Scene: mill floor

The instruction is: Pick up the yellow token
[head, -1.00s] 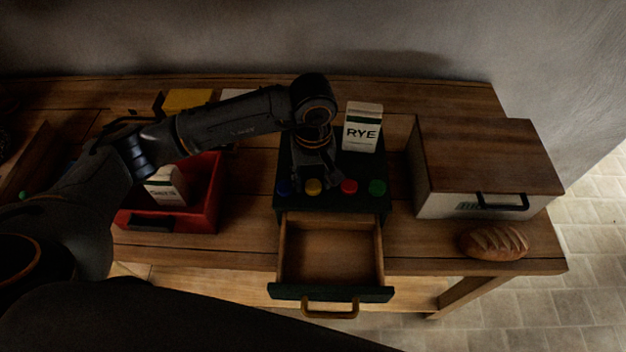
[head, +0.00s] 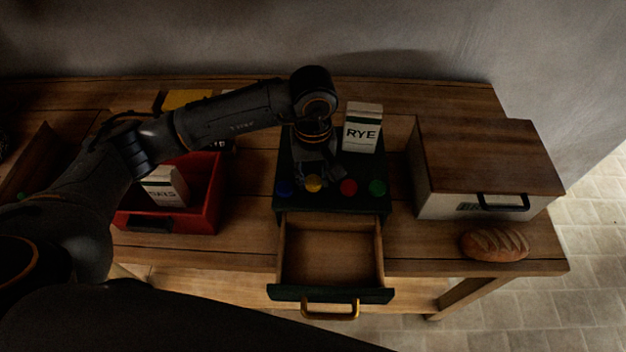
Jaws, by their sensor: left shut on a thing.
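The yellow token (head: 314,183) is a small round piece on top of the dark green drawer box (head: 334,205), between the blue token (head: 284,188) and the red token (head: 348,187). My left gripper (head: 315,174) points down over the box and is shut on the yellow token. Its fingers are dark against the dark box, so their tips are hard to make out. Whether the token is clear of the box top is hard to tell. My right gripper is not in view.
A green token (head: 377,187) sits at the row's right end. Behind stands a RYE carton (head: 362,128). The box's drawer (head: 331,293) is open and empty. A red bin (head: 205,212) with a carton stands left; a lidded box (head: 487,155) and bread loaf (head: 495,244) are right.

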